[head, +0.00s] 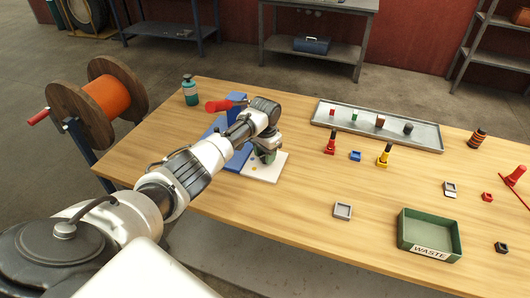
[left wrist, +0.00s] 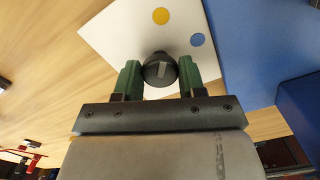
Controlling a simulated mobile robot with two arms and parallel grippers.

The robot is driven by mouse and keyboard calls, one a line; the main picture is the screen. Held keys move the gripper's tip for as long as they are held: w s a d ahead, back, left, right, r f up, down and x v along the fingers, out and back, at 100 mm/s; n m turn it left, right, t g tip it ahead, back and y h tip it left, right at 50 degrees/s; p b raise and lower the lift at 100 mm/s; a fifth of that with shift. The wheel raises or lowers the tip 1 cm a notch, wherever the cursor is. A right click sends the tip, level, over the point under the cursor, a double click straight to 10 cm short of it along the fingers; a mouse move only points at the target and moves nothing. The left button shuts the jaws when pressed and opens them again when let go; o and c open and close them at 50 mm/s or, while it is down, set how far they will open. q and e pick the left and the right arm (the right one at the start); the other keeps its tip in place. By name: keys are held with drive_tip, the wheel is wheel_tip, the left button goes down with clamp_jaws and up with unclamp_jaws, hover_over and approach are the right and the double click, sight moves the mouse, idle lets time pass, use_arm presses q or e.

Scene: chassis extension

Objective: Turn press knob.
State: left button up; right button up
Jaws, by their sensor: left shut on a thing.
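The press knob (left wrist: 159,70) is a round black knob with a grey pointer mark, on a white plate (left wrist: 112,35) with a yellow dot (left wrist: 161,16) and a blue dot (left wrist: 197,40). My left gripper (left wrist: 160,73) has green fingers on both sides of the knob and is shut on it. In the head view my left gripper (head: 264,157) is over the white plate (head: 272,173) and hides the knob. The blue press (head: 237,108) with a red handle (head: 218,106) stands behind my left arm, which partly covers it. My right gripper is not in view.
A grey tray (head: 425,139) with several small parts lies at the back right. A green waste bin (head: 414,250) stands at the front right. Small red, yellow and blue parts are scattered between. A teal bottle (head: 190,93) stands at the back left table corner.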

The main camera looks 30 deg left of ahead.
use_arm(q)
drive_tip(key=m+p, duration=0.1)
drive_tip(key=m, duration=0.9)
idle(0.5)
drive_tip(key=o, duration=0.9)
